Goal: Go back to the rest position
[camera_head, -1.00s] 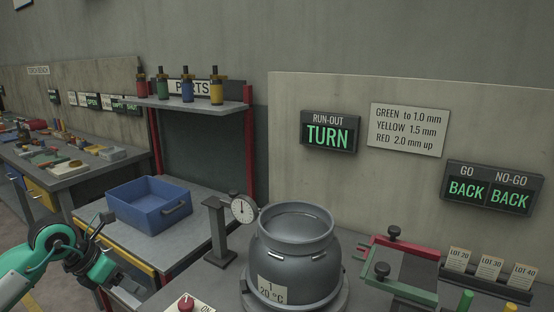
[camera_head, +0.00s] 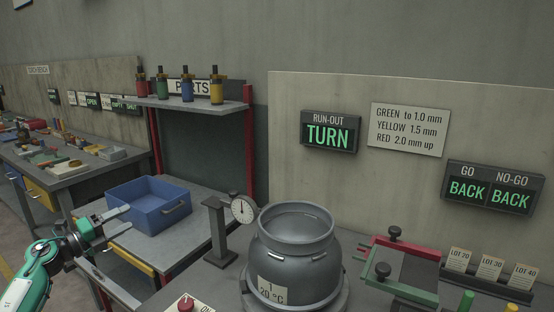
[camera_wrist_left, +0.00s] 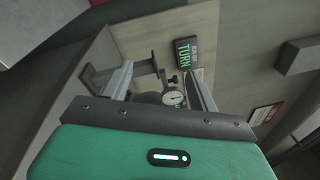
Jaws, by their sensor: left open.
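My left gripper (camera_head: 122,222) is open and empty at the lower left of the head view, in front of the blue bin. Its two fingers are apart and point right, with nothing between them. In the left wrist view the open fingers (camera_wrist_left: 160,88) frame the dial gauge (camera_wrist_left: 173,98) and its stand in the distance. My right gripper is not in view.
A blue bin (camera_head: 146,221) sits on the grey side table. A grey cylinder (camera_head: 296,262) stands upright on a round base beside the dial gauge (camera_head: 243,209). Red and green gauge frames (camera_head: 410,262) lie to its right. The run-out sign (camera_head: 329,132) reads TURN.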

